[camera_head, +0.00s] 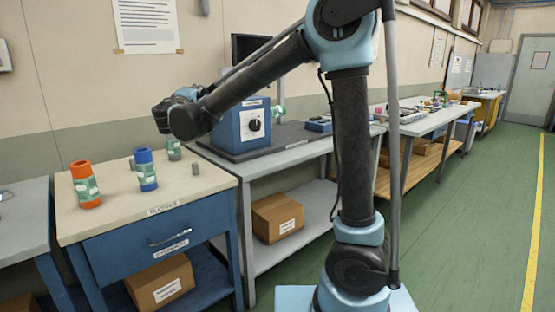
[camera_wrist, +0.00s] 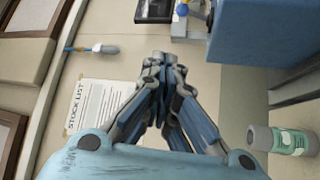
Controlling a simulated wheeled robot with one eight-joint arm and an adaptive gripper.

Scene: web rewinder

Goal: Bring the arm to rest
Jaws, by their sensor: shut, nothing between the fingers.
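My arm reaches up and to the left in the head view, bent at the elbow, with its wrist end in front of the wall above the blue-drawer table (camera_head: 135,195). My gripper (camera_wrist: 163,58) shows in the wrist view with its fingers drawn together and nothing between them. It points at the wall, apart from the things around it. In the head view the fingers cannot be made out clearly behind the wrist links. A grey roll with a green label (camera_wrist: 285,141) is at the lower right of the wrist view.
An orange roll (camera_head: 85,184) and a blue roll (camera_head: 146,170) stand upright on the blue-drawer table. A blue machine box with a dial (camera_head: 240,130) stands on the neighbouring bench, close to my forearm in the picture. The green floor (camera_head: 470,220) at right is clear.

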